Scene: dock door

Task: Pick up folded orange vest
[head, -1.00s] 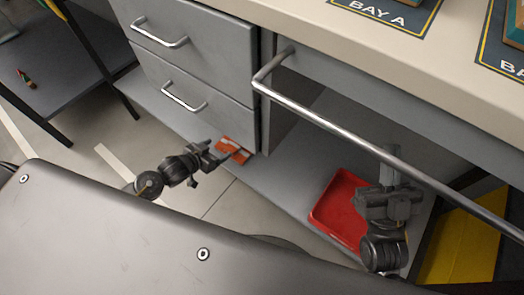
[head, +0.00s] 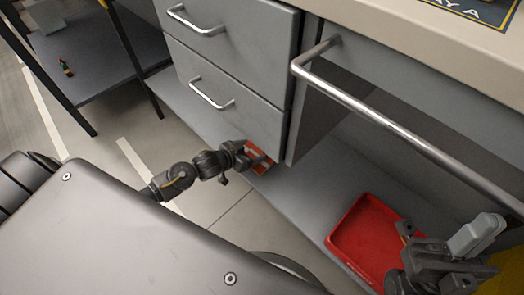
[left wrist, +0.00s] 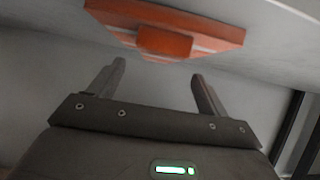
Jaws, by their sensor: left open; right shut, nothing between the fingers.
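The folded orange vest (head: 262,157), with pale stripes, lies on the low grey shelf below the drawers. Part of it is hidden behind my left gripper (head: 256,154) in the head view. In the left wrist view the vest (left wrist: 165,38) is just beyond the open fingers of my left gripper (left wrist: 160,78), with a gap between. Nothing is between those fingers. My right gripper (head: 436,240) is at the lower right, over the edge of the red tray, shut and empty.
The red tray (head: 340,245) sits on the shelf (head: 300,205) to the right. Drawers with metal handles (head: 212,95) rise above the vest. A metal rail (head: 390,120) runs along the bench front. A small bottle-like item (head: 66,68) is on the left shelf.

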